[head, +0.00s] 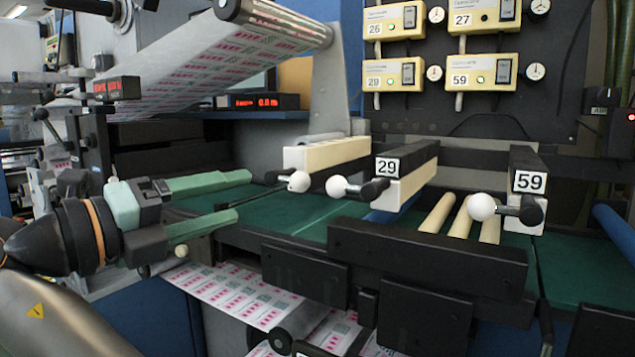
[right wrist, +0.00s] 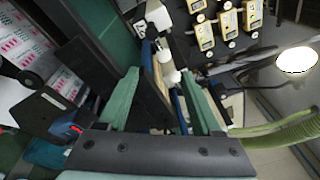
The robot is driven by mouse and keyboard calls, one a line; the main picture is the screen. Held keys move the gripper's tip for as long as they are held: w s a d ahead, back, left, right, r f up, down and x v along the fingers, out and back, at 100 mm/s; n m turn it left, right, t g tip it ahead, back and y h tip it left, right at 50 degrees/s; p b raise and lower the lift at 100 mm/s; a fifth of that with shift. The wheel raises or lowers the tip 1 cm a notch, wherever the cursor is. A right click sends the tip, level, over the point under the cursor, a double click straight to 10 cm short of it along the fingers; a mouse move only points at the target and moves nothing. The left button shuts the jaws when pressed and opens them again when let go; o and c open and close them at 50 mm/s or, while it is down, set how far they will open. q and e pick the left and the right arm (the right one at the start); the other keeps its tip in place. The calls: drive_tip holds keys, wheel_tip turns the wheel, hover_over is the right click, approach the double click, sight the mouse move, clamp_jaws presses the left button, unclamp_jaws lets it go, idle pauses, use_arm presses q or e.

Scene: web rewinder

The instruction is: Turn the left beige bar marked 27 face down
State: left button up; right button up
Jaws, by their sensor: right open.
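The left beige bar (head: 327,153) lies with its cream side up, left of the bar marked 29; no 27 label shows on it. A short black lever with a white ball (head: 298,181) sticks out from its front. My right gripper (head: 243,195) comes in from the left, its two green fingers parted and empty, with the tips a little left of the ball. In the right wrist view the same open fingers (right wrist: 165,100) frame white balls and pale bars beyond them. My left gripper is not seen.
The black-topped bar marked 29 (head: 408,165) and the bar marked 59 (head: 528,180) stand to the right, each with a ball lever. A black block (head: 425,255) fronts the green bed (head: 322,215). Yellow numbered boxes (head: 394,75) hang behind. Printed web (head: 235,292) runs below.

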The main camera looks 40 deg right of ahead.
sight(293, 184)
drive_tip(key=shift+m, duration=0.4)
drive_tip(key=b+x, duration=0.2)
drive_tip(key=x, duration=0.2)
drive_tip(key=b+x, duration=0.5)
drive_tip(key=x, duration=0.2)
drive_tip(key=shift+s+d+r, duration=0.15)
drive_tip(key=shift+s+d, duration=0.2)
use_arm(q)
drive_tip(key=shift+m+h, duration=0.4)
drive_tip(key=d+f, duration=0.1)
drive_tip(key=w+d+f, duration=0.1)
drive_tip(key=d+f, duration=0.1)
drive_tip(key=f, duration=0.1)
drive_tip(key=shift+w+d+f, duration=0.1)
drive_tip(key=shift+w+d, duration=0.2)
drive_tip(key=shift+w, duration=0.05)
use_arm(e)
drive_tip(key=shift+d, duration=0.35)
